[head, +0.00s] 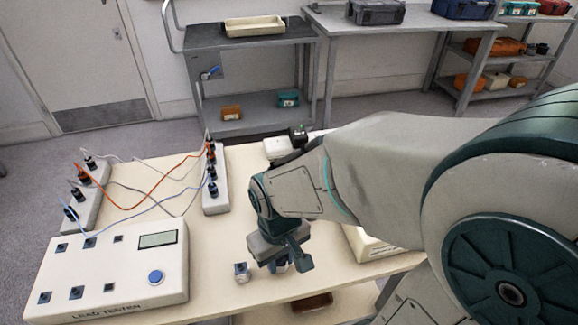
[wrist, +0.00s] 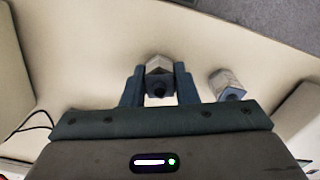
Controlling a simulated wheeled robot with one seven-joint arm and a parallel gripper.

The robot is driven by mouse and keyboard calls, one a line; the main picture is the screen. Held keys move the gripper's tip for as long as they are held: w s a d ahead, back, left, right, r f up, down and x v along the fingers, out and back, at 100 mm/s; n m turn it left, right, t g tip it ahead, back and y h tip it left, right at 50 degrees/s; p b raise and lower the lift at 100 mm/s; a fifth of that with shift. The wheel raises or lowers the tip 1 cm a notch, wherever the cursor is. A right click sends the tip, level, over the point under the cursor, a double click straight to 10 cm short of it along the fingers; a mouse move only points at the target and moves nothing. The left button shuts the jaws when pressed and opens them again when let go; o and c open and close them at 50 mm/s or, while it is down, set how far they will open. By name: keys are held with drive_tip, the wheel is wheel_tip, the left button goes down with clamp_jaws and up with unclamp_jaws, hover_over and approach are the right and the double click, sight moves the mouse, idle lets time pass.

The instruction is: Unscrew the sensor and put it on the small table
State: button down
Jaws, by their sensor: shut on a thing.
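My gripper (head: 280,258) is low over the front part of the pale wooden table (head: 330,284). In the wrist view its two fingers (wrist: 158,72) are shut on a small metal sensor-like piece (wrist: 157,64) with a hexagonal body and a dark round end. In the head view this piece is mostly hidden by the gripper. I cannot tell whether it rests on the table or is held just above it. A second, similar small metal piece (head: 241,272) stands on the table left of my gripper; it also shows right of the fingers in the wrist view (wrist: 227,84).
A white lead tester box (head: 120,262) is at the front left. Connector blocks (head: 215,190) with red, blue and white leads lie behind it. A pale box (head: 368,243) is partly hidden behind my arm. A grey cart (head: 245,42) with a tray stands at the back.

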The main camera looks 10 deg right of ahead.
drive_tip(key=shift+f+b, duration=0.4)
drive_tip(key=c, duration=1.1)
unclamp_jaws()
drive_tip(key=shift+o, duration=0.2)
drive_tip(key=shift+r, duration=0.1)
drive_tip(key=shift+r+p, duration=2.35)
drive_tip(key=shift+r, duration=0.1)
